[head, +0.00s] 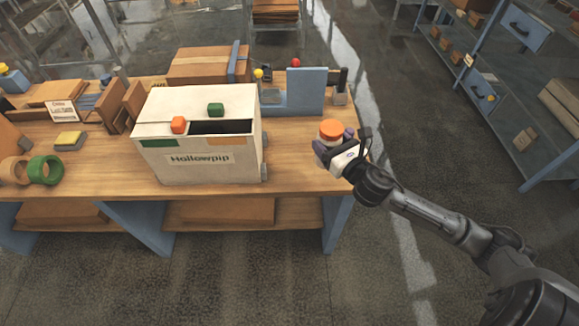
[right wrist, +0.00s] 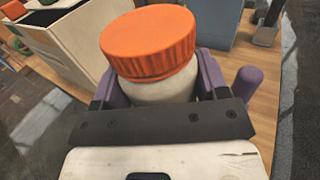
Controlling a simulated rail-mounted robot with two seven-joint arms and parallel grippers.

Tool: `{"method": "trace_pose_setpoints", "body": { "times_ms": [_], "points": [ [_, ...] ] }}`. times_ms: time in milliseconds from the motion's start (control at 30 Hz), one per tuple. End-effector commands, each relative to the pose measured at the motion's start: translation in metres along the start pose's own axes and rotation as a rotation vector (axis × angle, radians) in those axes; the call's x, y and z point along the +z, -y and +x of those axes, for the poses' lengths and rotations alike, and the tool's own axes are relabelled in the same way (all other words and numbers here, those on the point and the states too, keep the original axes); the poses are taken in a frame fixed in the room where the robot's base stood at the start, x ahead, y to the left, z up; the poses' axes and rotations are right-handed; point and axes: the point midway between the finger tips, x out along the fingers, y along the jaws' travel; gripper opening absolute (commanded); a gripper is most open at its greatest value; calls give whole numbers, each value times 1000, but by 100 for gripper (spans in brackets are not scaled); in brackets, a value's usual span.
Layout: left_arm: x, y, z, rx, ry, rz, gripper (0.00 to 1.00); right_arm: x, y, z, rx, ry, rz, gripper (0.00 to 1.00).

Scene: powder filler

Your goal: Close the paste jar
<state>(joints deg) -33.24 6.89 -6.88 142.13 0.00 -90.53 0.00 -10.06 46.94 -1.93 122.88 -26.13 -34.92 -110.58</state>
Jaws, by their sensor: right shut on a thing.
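The paste jar has a white body (right wrist: 165,90) and a ribbed orange lid (right wrist: 150,42); in the head view its lid (head: 331,129) shows near the right end of the wooden table. The lid sits on top of the white body and looks slightly tilted in the right wrist view. Whether it is screwed tight I cannot tell. My right gripper (head: 333,146) is around the jar body below the lid, with purple fingers on both sides, shut on it. The fingers and palm hide the lower body. My left gripper is not in view.
A white box marked Hollowpip (head: 199,160), with an orange knob (head: 178,125) and a green knob (head: 215,109) on top, stands left of the jar. A blue upright panel (head: 306,92) is behind. Green tape (head: 45,170) lies far left. Bare tabletop (head: 290,165) lies between box and jar.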

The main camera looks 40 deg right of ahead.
Motion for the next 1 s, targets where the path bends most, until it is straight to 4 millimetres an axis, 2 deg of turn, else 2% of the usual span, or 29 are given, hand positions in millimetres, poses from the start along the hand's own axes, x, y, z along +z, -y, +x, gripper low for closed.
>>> {"method": "trace_pose_setpoints", "body": {
  "times_ms": [500, 700, 1000],
  "points": [
    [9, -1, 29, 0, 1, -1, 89, -56, -55, 75, 1, 4, 5, 1],
    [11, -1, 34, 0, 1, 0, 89, -65, -65, 89, 2, 3, 1, 1],
    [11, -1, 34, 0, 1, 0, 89, -66, -67, 92, 2, 3, 0, 1]
  ]
}}
